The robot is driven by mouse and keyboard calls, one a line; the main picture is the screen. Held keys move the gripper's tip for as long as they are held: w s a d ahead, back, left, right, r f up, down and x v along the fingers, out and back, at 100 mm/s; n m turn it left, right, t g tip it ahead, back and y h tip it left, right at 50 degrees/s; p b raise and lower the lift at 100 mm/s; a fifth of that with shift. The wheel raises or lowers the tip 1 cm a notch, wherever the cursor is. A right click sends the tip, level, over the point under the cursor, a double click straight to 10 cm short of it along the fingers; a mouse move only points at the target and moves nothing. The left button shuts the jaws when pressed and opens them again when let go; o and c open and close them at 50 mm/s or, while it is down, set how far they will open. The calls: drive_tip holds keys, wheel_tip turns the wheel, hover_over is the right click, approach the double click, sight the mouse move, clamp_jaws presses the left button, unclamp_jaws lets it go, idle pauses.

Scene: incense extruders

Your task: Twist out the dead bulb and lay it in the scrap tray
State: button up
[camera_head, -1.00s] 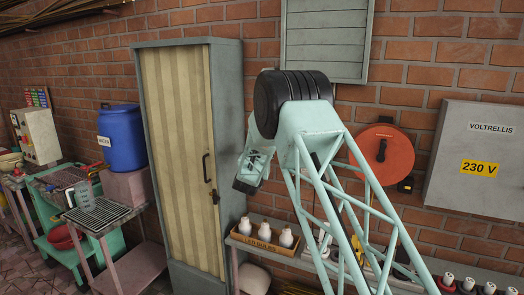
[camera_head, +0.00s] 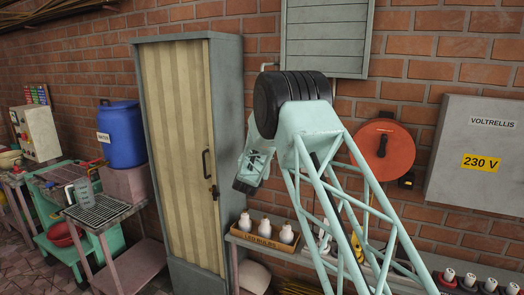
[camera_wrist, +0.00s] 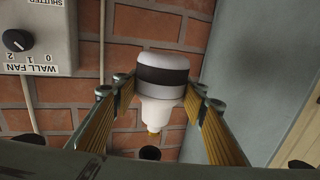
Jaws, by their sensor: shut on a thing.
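In the wrist view my gripper (camera_wrist: 158,112) has its yellow ribbed fingers on both sides of a white bulb (camera_wrist: 163,105). The bulb has a dark grey band and a brass-coloured tip. The tip points down in this picture, where the wall lettering is upside down. A dark round opening (camera_wrist: 150,153) shows just past the tip, with the two seemingly apart. In the head view my gripper and this bulb are not visible. I cannot make out a scrap tray in either view.
An LED BULBS box (camera_head: 264,243) with several white bulbs stands on a low shelf beside the tall cabinet (camera_head: 180,150). More bulbs (camera_head: 469,279) stand in holders at right. A wall fan switch (camera_wrist: 38,42) and brick wall are close to my gripper.

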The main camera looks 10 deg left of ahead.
drive_tip(key=shift+d, duration=0.1)
idle(0.3)
drive_tip(key=s+d+f+b, duration=0.2)
drive_tip(key=s+d+f, duration=0.2)
drive_tip(key=d, duration=0.6)
drive_tip(key=s+d+f+b, duration=0.2)
drive_tip(key=s+d+f, duration=0.15)
drive_tip(key=d, duration=0.65)
drive_tip(key=s+d+f+b, duration=0.2)
drive_tip(key=s+d+f, duration=0.2)
drive_tip(key=s+d, duration=0.3)
drive_tip(key=s+d+f+y+b, duration=0.1)
drive_tip(key=s+d+f+b, duration=0.1)
drive_tip(key=s+d, duration=0.4)
drive_tip(key=shift+s+d+f+n, duration=0.35)
drive_tip(key=shift+s+f, duration=0.55)
drive_tip(key=shift+s, duration=0.35)
drive_tip(key=shift+d, duration=0.15)
